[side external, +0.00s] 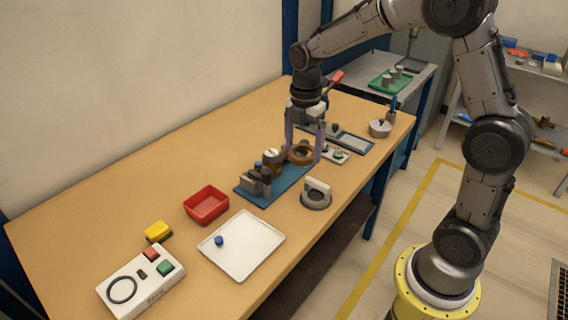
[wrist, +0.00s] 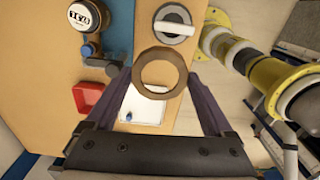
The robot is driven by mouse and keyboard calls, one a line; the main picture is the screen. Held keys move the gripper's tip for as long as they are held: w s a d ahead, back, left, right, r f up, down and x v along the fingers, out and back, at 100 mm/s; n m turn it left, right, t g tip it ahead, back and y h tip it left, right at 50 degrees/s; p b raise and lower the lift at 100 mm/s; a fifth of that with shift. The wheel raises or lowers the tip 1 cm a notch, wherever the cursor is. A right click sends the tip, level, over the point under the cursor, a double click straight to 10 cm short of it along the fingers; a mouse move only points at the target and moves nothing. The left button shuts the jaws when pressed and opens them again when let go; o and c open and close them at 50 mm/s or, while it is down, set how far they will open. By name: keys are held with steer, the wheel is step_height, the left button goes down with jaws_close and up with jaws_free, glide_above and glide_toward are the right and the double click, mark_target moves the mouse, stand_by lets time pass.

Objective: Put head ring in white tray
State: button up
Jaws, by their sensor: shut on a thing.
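The head ring, a brown ring, is held level between the two purple fingers of my gripper (side external: 305,156). In the side view the ring (side external: 300,154) is above the far end of the blue plate. In the wrist view the ring (wrist: 158,94) lies between the fingertips (wrist: 159,75), its hole open to the table below. The white tray (side external: 254,245) lies flat on the table, nearer the camera and to the left of my gripper. It also shows in the wrist view (wrist: 148,106), partly hidden by the ring and a finger. A small blue piece (side external: 219,240) sits in the tray.
The blue plate (side external: 290,186) carries a meter (side external: 272,157) and a grey fixture. A grey round part with a light handle (side external: 316,195) stands to its right. A red bin (side external: 206,205), a yellow block (side external: 158,231) and a button box (side external: 140,281) are near the tray.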

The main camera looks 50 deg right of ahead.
steer(key=a+f+m, duration=0.1)
steer(key=f+m, duration=0.3)
steer(key=a+f+m, duration=0.2)
steer(key=f+m, duration=0.2)
steer(key=a+f+m, duration=0.2)
steer(key=f+m, duration=0.1)
steer(key=f, duration=0.1)
steer(key=shift+s+a+f+m, duration=0.15)
steer(key=shift+s+m, duration=0.1)
steer(key=shift+m, duration=0.15)
steer(key=m, duration=0.1)
steer(key=f+m, duration=0.1)
steer(key=m, duration=0.1)
steer(key=shift+w, duration=0.25)
steer(key=m, duration=0.2)
steer(key=w+m, duration=0.1)
steer(key=shift+f+m, duration=0.1)
steer(key=shift+m, duration=0.3)
